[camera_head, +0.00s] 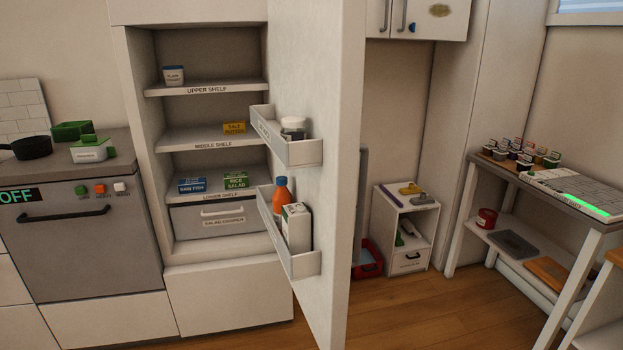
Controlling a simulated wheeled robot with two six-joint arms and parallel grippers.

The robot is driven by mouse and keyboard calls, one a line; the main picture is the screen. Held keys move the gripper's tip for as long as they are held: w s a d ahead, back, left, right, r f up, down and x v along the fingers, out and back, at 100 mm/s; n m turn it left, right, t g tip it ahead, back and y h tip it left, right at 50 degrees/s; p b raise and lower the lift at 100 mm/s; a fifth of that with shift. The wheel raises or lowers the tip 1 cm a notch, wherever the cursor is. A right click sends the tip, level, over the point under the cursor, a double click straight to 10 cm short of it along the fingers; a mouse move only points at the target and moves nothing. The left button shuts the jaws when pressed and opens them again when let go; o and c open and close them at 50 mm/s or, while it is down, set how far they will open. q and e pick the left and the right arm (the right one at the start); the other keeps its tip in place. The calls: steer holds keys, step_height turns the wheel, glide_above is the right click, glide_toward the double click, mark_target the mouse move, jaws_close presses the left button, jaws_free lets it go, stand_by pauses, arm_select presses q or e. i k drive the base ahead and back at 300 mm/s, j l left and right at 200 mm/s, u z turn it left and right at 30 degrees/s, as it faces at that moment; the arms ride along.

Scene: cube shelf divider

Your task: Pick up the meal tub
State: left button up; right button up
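No label that I can read says meal tub, so I cannot tell for certain which container it is. A white tub with a green top (92,150) and a small unreadable label stands on the counter at the left. A rice salad tub (236,180) and a raw fish tub (192,185) sit on the lower shelf of the open fridge. A salt butter pack (234,128) is on the middle shelf and a plain yogurt tub (173,75) on the upper shelf. Neither of my grippers is in view.
The open fridge door (318,100) juts forward, its bins holding a jar (293,125), an orange bottle (281,195) and a carton (296,227). A green container (72,130) and dark pan (31,147) stand near the white tub. Wooden floor (410,320) is clear right of the door.

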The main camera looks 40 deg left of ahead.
mark_target(100, 153)
steer(key=u, duration=0.4)
steer(key=i+l+u, duration=0.1)
steer(key=u, duration=0.3)
steer(key=l+u, duration=0.15)
steer(key=u, duration=0.25)
steer(key=l+u, duration=0.15)
steer(key=u, duration=0.25)
steer(key=i+l+u, duration=0.2)
steer(key=l+u, duration=0.2)
steer(key=l, duration=0.6)
steer(key=l+u, duration=0.4)
steer(key=l, duration=0.6)
steer(key=i+l, duration=0.1)
steer(key=i, duration=0.2)
